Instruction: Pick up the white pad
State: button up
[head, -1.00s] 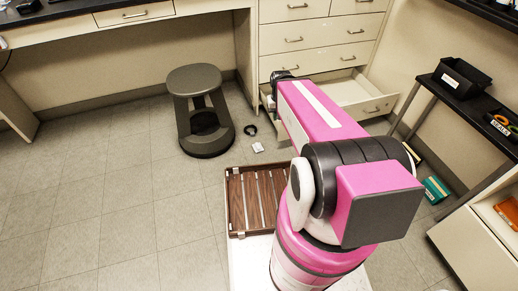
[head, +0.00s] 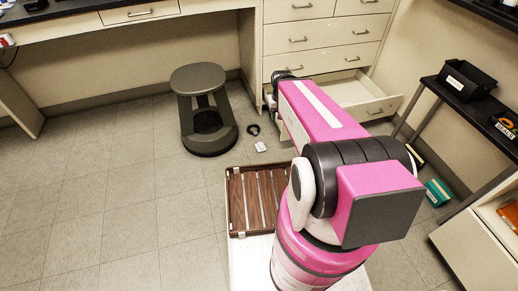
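A small white object that looks like the white pad (head: 261,147) lies on the tiled floor, right of the dark stool and left of my pink arm. It is small in the head view, so its details are hard to tell. My arm reaches forward toward the drawers, with a dark part at its far end. My gripper's fingers do not show, and whether they are open or shut is hidden.
A black ring-like item (head: 254,130) lies just beyond the white object. A dark stool (head: 204,108) stands to the left. A drawer (head: 370,104) is pulled open in the cabinet ahead. A slatted wooden tray (head: 236,207) is close to me. The left floor is clear.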

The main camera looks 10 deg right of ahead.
aim_at(260, 147)
jog(key=u, duration=1.55)
jog(key=i+j+u, duration=0.25)
jog(key=i+u, duration=0.15)
jog(key=i, duration=0.2)
jog(key=i+j+u, duration=0.1)
jog(key=i+u, duration=0.3)
jog(key=i, duration=0.2)
jog(key=i+z, duration=0.15)
jog(key=i, duration=0.4)
jog(key=i+j+z, duration=0.1)
jog(key=i, duration=0.4)
jog(key=i+j+z, duration=0.15)
jog(key=i, duration=0.4)
jog(key=i+z, duration=0.1)
jog(key=z, duration=3.65)
jog(key=j, duration=0.3)
jog(key=i+j+z, duration=0.1)
jog(key=j, duration=0.2)
